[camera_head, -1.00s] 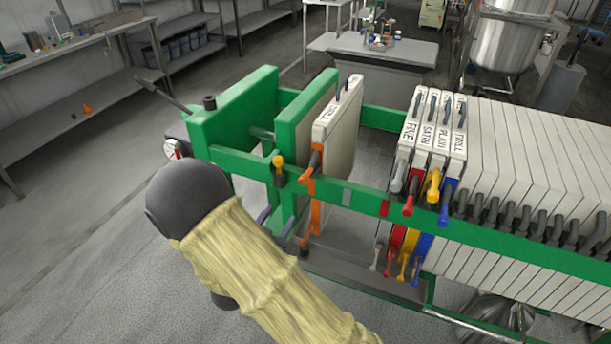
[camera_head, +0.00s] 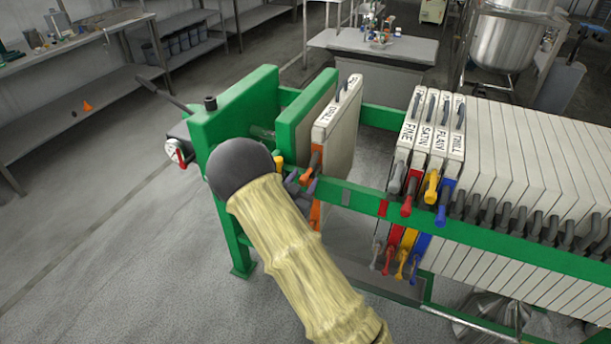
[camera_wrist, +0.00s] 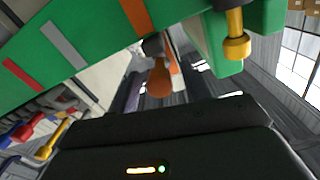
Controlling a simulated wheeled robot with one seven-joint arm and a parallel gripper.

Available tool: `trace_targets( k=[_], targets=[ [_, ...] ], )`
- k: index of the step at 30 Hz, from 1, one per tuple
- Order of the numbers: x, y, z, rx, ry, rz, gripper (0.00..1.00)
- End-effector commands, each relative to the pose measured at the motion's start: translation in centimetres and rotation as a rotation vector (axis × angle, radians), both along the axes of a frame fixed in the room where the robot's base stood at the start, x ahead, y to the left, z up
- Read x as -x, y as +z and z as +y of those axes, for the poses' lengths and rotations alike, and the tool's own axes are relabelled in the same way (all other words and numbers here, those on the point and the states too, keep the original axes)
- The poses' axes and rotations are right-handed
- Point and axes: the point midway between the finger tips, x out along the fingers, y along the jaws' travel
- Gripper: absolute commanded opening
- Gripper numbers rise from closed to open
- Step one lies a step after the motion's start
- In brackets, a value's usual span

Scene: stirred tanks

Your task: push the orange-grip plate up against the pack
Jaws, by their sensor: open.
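The orange-grip plate (camera_head: 338,128) is a pale upright plate on the green press frame, apart from the pack. Its orange grip (camera_head: 315,160) sticks out over the near rail; it also shows in the wrist view (camera_wrist: 160,78). The pack (camera_head: 530,150) is a row of pale plates to the right, with a clear gap between. My gripper (camera_head: 302,182) is at the near rail by the orange grip, partly hidden by my arm. In the wrist view its dark open fingers (camera_wrist: 158,92) are on either side of the grip, apparently not closed on it.
Plates with grey, red, yellow and blue grips (camera_head: 432,150) stand at the pack's near end. The green near rail (camera_head: 362,200) runs beside my gripper. A green plate (camera_head: 305,115) stands left of the orange-grip plate. A yellow knob (camera_wrist: 236,46) sits close by.

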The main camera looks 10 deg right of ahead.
Motion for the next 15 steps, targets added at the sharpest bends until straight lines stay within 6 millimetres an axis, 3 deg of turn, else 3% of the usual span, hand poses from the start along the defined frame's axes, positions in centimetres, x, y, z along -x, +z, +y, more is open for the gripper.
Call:
trace_targets(
  k=[6, 13, 15],
  targets=[
    [-1.37, 0.0, -1.04, 0.001, 0.0, 0.0, 0.47],
    [-1.42, -0.02, -1.06, 0.001, 0.0, 0.001, 0.47],
    [-1.41, 0.0, -1.05, 0.001, 0.0, 0.001, 0.37]
  ],
)
